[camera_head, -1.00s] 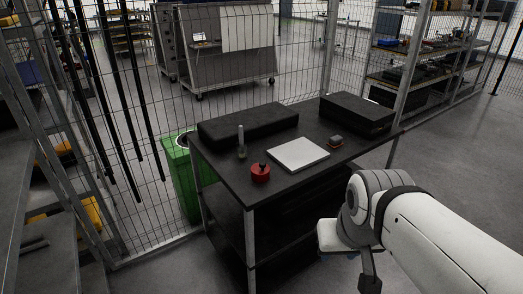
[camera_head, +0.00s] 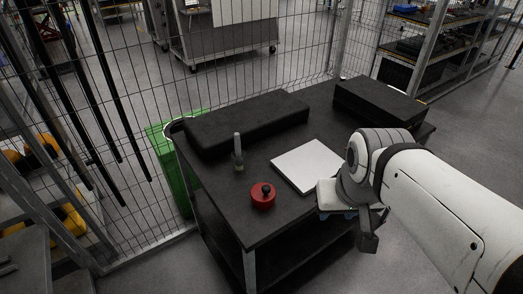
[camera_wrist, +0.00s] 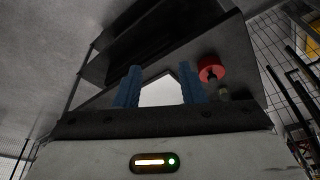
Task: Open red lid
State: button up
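A white square plate (camera_head: 308,166) lies right of the lid. A grey upright bottle-like piece (camera_head: 238,153) stands behind it. Two long black boxes (camera_head: 246,122) (camera_head: 380,101) line the table's back. A green bin (camera_head: 176,168) and wire fence stand left and behind.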

jog(key=shift+o, duration=0.3)
jog(key=shift+s+r, duration=0.1)
jog(key=shift+s, duration=0.05)
jog(key=shift+o, duration=0.5)
jog(key=shift+w, duration=0.2)
jog(key=m+t+h+b, duration=0.1)
jog(key=m+b, duration=0.1)
jog(key=b, duration=0.4)
send_near(266, 188)
jog(key=x, duration=0.8)
jog(key=shift+p, duration=0.4)
grip_shut()
